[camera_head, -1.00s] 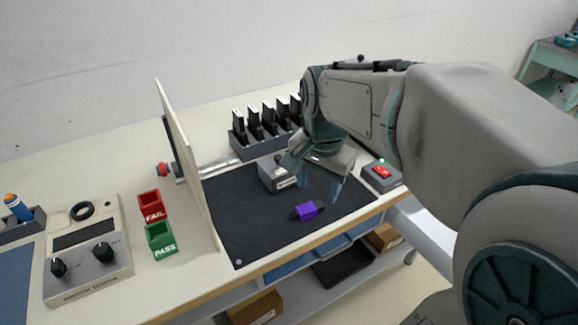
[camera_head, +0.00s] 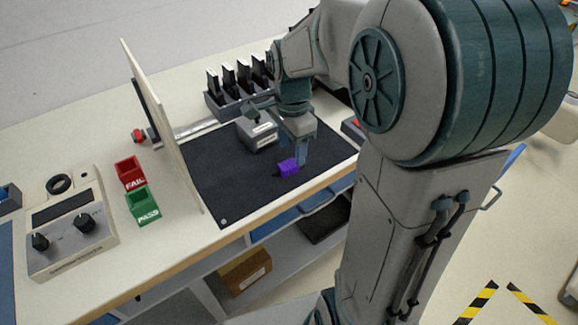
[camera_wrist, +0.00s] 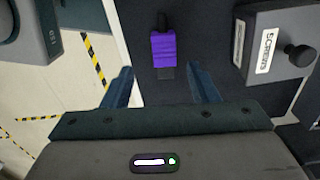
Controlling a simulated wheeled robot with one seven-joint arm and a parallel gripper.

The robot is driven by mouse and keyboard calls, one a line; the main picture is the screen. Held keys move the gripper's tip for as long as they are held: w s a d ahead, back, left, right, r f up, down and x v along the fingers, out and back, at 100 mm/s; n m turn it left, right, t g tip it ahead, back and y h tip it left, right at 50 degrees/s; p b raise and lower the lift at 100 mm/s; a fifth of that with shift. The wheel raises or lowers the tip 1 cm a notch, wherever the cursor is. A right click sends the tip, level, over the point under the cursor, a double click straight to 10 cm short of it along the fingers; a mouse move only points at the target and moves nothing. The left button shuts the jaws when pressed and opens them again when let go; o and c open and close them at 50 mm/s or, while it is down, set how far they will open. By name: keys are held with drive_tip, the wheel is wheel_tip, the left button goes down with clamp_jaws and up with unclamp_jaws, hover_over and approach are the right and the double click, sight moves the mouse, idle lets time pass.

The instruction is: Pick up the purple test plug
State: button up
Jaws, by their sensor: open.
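The purple test plug (camera_head: 287,167) lies on the black mat (camera_head: 232,185) near its front edge. In the wrist view the plug (camera_wrist: 163,50) shows a purple body with dark ends, ahead of my gripper and roughly midway between the lines of its fingers. My gripper (camera_wrist: 164,88) is open and empty, one blue finger on each side. In the head view my gripper (camera_head: 302,152) is right beside the plug, pointing down. I cannot tell its exact height above the mat.
A grey box labelled SCREWS (camera_wrist: 262,48) with a black knob stands near the plug; it also shows in the head view (camera_head: 258,136). A rack of black devices (camera_head: 236,98) stands behind. An upright board (camera_head: 160,125) edges the mat's left. Red FAIL (camera_head: 130,173) and green PASS (camera_head: 142,206) bins stand further left.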

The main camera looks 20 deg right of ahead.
sight(290, 164)
drive_tip(key=f, duration=0.5)
drive_tip(key=shift+w+a+f, duration=0.15)
drive_tip(key=shift+w, duration=0.1)
drive_tip(key=c, duration=1)
drive_tip(key=shift+c, duration=0.3)
